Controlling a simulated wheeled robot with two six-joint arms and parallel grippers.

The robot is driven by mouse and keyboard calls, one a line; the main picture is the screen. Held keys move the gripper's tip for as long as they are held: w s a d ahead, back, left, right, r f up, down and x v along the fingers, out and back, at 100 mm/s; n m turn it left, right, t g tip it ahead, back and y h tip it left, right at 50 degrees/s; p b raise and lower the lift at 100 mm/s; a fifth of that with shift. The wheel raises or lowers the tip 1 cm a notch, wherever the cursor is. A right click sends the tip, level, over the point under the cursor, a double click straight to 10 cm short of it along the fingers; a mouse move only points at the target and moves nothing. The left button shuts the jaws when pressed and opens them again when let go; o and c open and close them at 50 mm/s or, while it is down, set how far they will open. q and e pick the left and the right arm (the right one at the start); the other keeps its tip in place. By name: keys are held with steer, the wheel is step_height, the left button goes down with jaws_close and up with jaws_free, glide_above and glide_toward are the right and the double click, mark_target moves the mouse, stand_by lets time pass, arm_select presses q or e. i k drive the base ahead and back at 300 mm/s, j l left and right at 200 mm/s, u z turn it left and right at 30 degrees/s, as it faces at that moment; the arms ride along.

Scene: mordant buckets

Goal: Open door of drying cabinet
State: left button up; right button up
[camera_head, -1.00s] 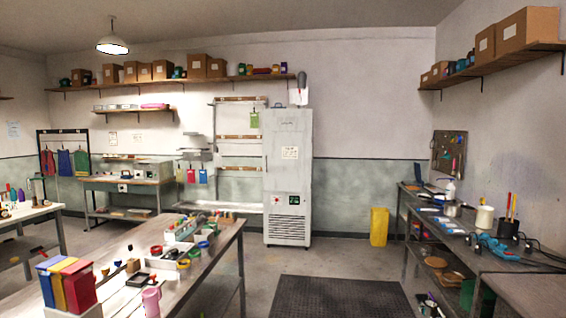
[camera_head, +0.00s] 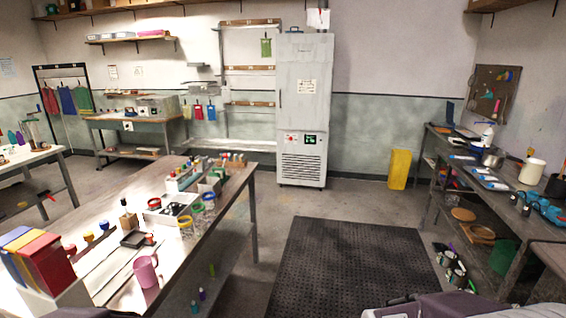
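The drying cabinet (camera_head: 304,110) is a tall pale grey unit against the back wall, a little right of the picture's middle. Its door (camera_head: 305,75) looks shut and carries a white label. A thin dark handle shows near the door's left edge. Below the door are a control panel with a small green display (camera_head: 309,139) and a slatted vent. Neither gripper is in view. A grey and purplish shape at the bottom right edge may be part of my own body.
A long workbench (camera_head: 120,250) with jars and tools fills the left front. A dark floor mat (camera_head: 352,265) lies before the cabinet, with clear floor between. A yellow bin (camera_head: 399,169) stands right of the cabinet. A cluttered metal bench (camera_head: 470,175) lines the right wall.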

mark_target(303, 90)
steer(key=i+z, duration=0.15)
steer(key=i, duration=4.7)
steer(key=i+l+u, duration=0.1)
steer(key=i, duration=1.35)
